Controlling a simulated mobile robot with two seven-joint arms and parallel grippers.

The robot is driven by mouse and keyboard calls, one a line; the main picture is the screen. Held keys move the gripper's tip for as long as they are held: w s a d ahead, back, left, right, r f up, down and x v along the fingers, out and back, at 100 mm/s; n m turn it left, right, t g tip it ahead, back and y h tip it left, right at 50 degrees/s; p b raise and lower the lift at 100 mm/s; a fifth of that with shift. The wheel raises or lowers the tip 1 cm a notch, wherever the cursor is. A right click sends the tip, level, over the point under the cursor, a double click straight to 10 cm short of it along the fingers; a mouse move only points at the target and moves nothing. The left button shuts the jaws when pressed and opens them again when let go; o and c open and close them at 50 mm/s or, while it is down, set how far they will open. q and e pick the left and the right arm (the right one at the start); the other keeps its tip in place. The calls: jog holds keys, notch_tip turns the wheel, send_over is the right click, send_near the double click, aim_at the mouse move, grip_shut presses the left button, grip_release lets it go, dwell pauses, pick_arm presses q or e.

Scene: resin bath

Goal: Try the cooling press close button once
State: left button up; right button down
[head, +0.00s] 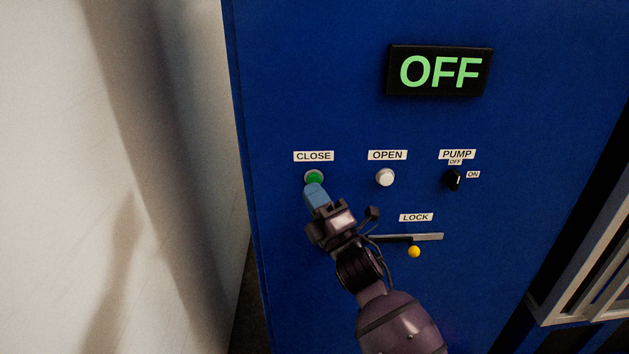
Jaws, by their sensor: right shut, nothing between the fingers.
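The green close button (314,176) sits in a pale ring under the CLOSE label (313,156) on the blue panel of the press (310,80). My right gripper (314,190) is shut and empty. Its blue fingertips are right at the lower edge of the button and cover part of it. I cannot tell whether they touch it or whether the button is pressed in. The display (440,71) reads OFF in green letters. My left gripper is not in view.
A white open button (385,177) is right of the close button. Farther right is a black pump switch (453,180). Below is a lock lever with a yellow knob (414,252), partly behind my arm. A pale wall (80,180) stands at the left.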

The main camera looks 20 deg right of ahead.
jog(key=shift+s+a, duration=0.1)
jog(key=shift+s, duration=0.1)
jog(key=s, duration=0.2)
jog(key=s+a+p, duration=0.1)
jog(key=s, duration=0.1)
jog(key=shift+s+a, duration=0.15)
jog(key=shift+s, duration=0.2)
dwell(0.3)
dwell(0.7)
